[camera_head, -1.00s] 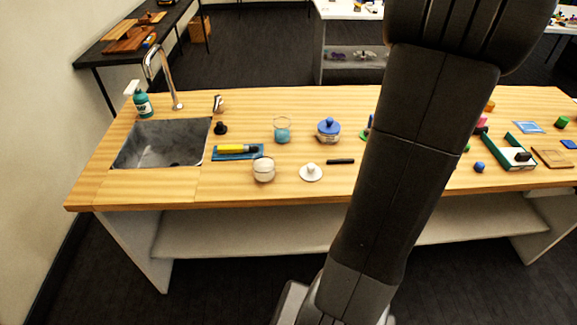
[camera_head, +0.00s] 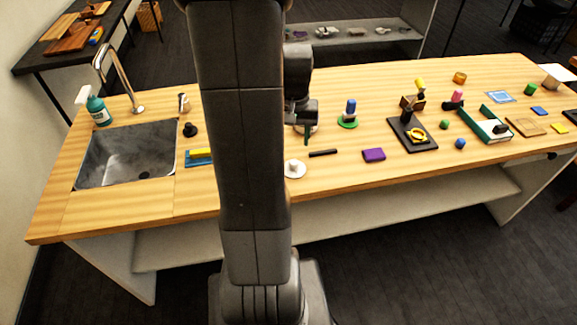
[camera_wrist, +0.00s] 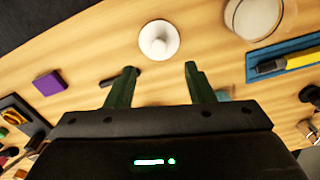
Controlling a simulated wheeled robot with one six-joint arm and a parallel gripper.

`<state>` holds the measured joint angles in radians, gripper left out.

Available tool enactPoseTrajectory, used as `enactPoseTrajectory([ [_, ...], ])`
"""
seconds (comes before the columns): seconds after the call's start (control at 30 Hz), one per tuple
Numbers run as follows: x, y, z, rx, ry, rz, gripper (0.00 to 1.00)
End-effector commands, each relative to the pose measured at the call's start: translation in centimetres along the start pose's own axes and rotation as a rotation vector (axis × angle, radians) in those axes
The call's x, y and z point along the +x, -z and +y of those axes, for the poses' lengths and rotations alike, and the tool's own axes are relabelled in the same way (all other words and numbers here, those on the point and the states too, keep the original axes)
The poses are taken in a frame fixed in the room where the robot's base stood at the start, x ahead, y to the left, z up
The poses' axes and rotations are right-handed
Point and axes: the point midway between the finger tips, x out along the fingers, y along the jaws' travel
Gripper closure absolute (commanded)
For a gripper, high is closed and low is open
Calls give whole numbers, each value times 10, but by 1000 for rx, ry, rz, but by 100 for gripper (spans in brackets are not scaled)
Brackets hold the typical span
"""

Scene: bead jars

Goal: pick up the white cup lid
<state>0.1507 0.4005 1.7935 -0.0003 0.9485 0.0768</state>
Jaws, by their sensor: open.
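The white cup lid (camera_head: 294,169) is a round disc with a knob on top. It lies flat on the wooden counter near the front edge, just right of my arm in the head view. In the wrist view the white lid (camera_wrist: 159,40) lies ahead of the fingertips, near the top middle. My gripper (camera_wrist: 160,68) is open, with its two green fingers spread and nothing between them. In the head view my gripper (camera_head: 306,130) hangs over the counter behind the lid, partly hidden by my arm.
A black stick (camera_head: 323,153) lies right of the lid, and a purple block (camera_head: 374,155) farther right. A white round jar (camera_wrist: 254,16) stands near the lid in the wrist view. The blue tray (camera_head: 198,158) is partly hidden by my arm. Bare wood surrounds the lid.

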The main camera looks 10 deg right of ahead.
Motion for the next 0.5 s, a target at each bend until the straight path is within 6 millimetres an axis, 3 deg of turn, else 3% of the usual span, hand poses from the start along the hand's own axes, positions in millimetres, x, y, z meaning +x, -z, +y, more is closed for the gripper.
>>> enactPoseTrajectory([
  [0.13, 25, 0, 0, 0, 0, -4, 52],
  [0.5, 53, 1, 1, 1, 0, -5, 52],
])
